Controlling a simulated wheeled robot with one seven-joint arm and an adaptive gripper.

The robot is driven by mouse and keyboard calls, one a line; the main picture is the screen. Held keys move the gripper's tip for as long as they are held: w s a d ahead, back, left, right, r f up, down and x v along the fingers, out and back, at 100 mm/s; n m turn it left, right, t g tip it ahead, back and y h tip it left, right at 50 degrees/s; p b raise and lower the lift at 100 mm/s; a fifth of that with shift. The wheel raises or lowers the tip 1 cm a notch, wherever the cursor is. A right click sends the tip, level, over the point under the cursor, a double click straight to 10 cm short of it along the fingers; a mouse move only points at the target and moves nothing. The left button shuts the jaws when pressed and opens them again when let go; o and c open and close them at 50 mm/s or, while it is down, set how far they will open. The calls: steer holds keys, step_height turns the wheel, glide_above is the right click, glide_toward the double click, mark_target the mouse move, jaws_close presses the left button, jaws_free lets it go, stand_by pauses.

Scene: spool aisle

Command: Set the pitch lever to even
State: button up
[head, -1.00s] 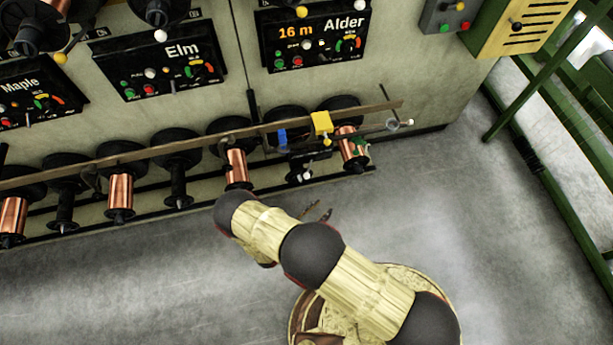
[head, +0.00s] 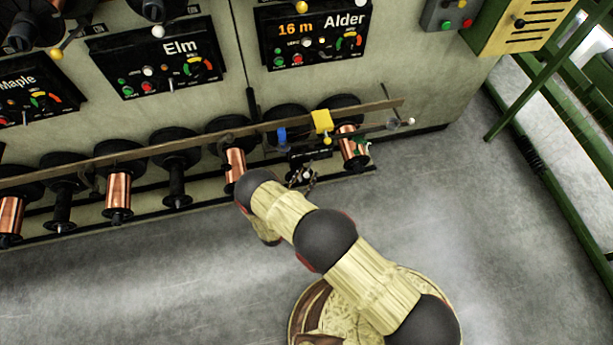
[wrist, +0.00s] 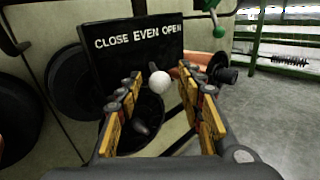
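The pitch lever shows in the wrist view as a white ball knob (wrist: 159,82) in front of a black plate (wrist: 136,50) lettered CLOSE, EVEN, OPEN from left to right. The knob is below the lettering, nearest the gap between EVEN and OPEN. My gripper (wrist: 160,100) is open, its two yellow-padded fingers on either side of the knob. I cannot tell whether either finger touches it. In the head view my gripper (head: 302,180) is at the white knob (head: 306,175) below the rail, which it partly covers.
A long rail (head: 190,146) runs above several spools. A copper spool (head: 353,147) is just right of the lever. The floor at right is clear.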

steer(key=shift+w+d, duration=0.15)
steer(key=shift+w, duration=0.15)
steer(key=shift+c, duration=0.5)
jaws_close()
